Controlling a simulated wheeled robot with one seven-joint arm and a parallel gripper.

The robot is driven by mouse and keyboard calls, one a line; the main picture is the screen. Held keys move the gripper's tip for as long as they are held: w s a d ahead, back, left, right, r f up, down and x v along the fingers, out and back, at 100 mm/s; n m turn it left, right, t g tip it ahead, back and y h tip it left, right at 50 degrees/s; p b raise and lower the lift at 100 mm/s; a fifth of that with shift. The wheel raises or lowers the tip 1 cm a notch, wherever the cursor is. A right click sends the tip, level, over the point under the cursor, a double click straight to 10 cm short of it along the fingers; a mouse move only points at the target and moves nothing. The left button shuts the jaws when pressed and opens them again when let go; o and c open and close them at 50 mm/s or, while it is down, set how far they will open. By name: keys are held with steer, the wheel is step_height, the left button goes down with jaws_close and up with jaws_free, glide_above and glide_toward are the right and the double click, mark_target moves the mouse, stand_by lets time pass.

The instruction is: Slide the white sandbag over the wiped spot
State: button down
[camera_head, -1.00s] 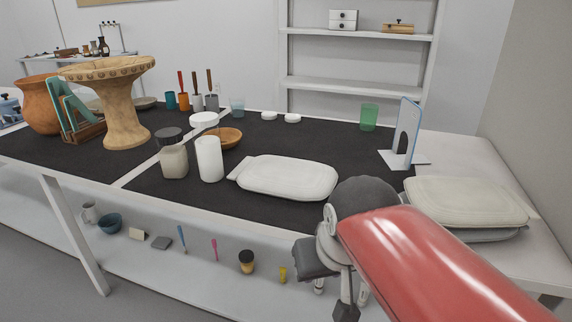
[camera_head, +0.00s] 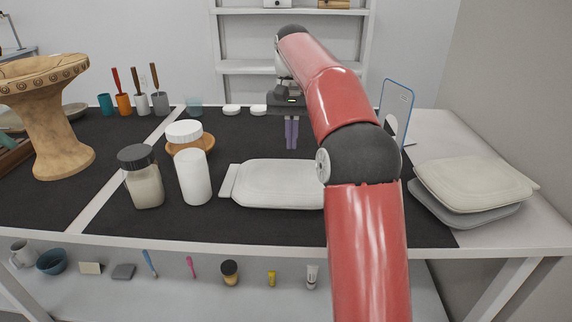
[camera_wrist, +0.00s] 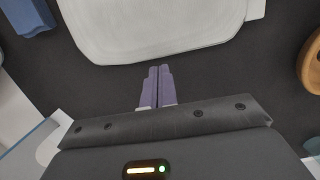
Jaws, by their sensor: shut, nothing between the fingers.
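The white sandbag (camera_head: 272,184) lies flat on the black mat in the middle of the table, its right end hidden behind my arm. It also fills the top of the wrist view (camera_wrist: 150,28). My gripper (camera_head: 291,147) points down beyond the bag's far edge. Its purple fingers (camera_wrist: 157,72) are together and empty, apart from the bag in the picture; their height above the mat is hard to judge. I cannot make out a wiped spot on the mat.
A white cylinder (camera_head: 194,177) and a dark-lidded jar (camera_head: 141,178) stand left of the bag. A wooden bowl (camera_head: 205,143) is behind them. A blue-edged upright panel (camera_head: 398,100) stands to the right. A cream bag (camera_head: 475,182) lies on a grey one at far right.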

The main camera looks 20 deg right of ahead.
mark_target(289, 184)
steer(key=s+a, duration=0.1)
steer(key=s, duration=0.2)
steer(key=s+a+b, duration=0.1)
steer(key=s, duration=0.3)
steer(key=s+a+f+b, duration=0.1)
steer(key=s+a, duration=0.1)
steer(key=s, duration=0.2)
steer(key=shift+s, duration=0.25)
steer(key=shift+f, duration=0.3)
